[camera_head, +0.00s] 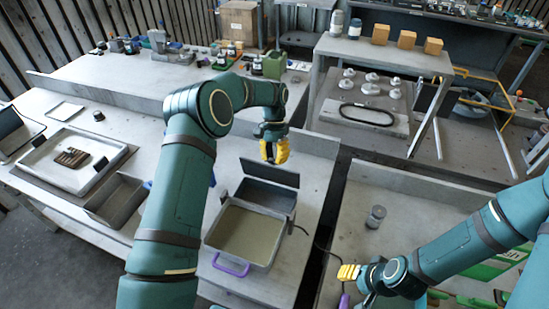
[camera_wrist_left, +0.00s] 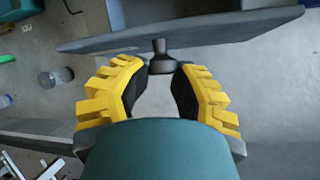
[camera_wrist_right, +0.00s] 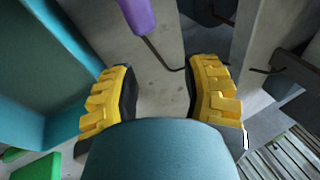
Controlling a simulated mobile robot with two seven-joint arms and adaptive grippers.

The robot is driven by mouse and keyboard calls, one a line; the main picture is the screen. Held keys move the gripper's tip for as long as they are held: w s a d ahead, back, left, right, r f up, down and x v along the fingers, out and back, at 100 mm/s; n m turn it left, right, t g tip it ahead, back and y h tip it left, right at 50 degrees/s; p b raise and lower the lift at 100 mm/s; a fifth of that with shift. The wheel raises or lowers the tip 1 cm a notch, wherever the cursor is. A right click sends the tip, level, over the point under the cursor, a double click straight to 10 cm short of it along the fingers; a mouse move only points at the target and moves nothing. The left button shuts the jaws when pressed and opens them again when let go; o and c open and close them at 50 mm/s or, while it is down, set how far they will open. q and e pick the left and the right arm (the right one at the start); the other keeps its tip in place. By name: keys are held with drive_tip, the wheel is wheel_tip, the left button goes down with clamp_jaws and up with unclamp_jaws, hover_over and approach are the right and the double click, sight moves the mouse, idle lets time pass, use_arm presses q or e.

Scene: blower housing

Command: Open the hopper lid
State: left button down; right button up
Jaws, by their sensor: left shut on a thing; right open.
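The hopper (camera_head: 268,196) is a grey box on the middle bench, behind a tan-filled tray with a purple handle (camera_head: 230,266). Its dark flat lid (camera_head: 270,172) stands raised and tilted at the box's far side. My left gripper (camera_head: 274,150) is just behind the lid's upper edge. In the left wrist view, its yellow fingers (camera_wrist_left: 158,75) close around a small dark knob (camera_wrist_left: 160,62) on the lid (camera_wrist_left: 200,32). My right gripper (camera_head: 347,272) is low at the right, open and empty. Its fingers also show in the right wrist view (camera_wrist_right: 163,82).
A purple-handled thing (camera_wrist_right: 138,15) with a dark cord lies ahead of the right gripper. An empty grey bin (camera_head: 116,200) and a white tray (camera_head: 72,160) lie left. A gap separates the benches.

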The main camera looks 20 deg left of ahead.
use_arm(q)
drive_tip(key=shift+s+a+f, duration=0.15)
drive_tip(key=shift+a+f, duration=0.1)
drive_tip(key=shift+f, duration=0.15)
drive_tip(key=c, duration=0.7)
unclamp_jaws()
drive_tip(key=shift+c, duration=0.2)
drive_tip(key=shift+w+a, duration=0.1)
drive_tip(key=shift+w, duration=0.1)
drive_tip(key=shift+v, duration=6)
drive_tip(key=shift+r, duration=0.1)
